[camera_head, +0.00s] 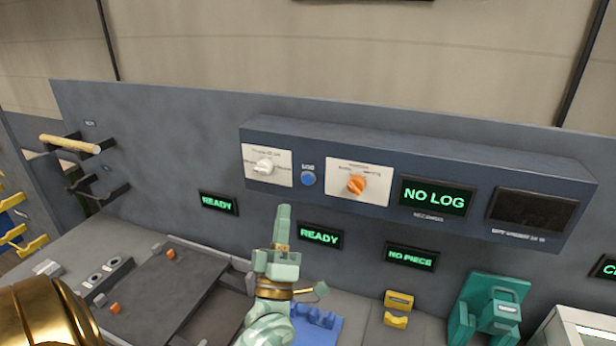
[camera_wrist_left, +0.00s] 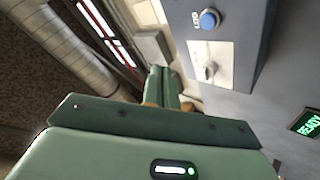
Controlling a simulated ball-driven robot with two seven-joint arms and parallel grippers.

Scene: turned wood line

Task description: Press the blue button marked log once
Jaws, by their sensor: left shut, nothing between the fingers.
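The blue button (camera_head: 308,178) marked LOG sits on the dark blue control box (camera_head: 380,140), between a white knob plate and an orange knob plate. It also shows in the left wrist view (camera_wrist_left: 209,19) near the top, beside its LOG label. My left gripper (camera_head: 284,212) is shut and empty, fingers pointing up, below and slightly left of the button in the head view. In the left wrist view the closed fingers (camera_wrist_left: 162,82) are apart from the button. The display (camera_head: 434,197) reads NO LOG. My right gripper is not in view.
A white knob (camera_head: 264,166) and an orange knob (camera_head: 356,185) flank the button. READY screens (camera_head: 320,237) and a NO PIECE screen (camera_head: 411,258) are on the panel below. A teal fixture (camera_head: 488,310) and yellow holder (camera_head: 397,308) stand at lower right. A wooden rod (camera_head: 69,144) rests at left.

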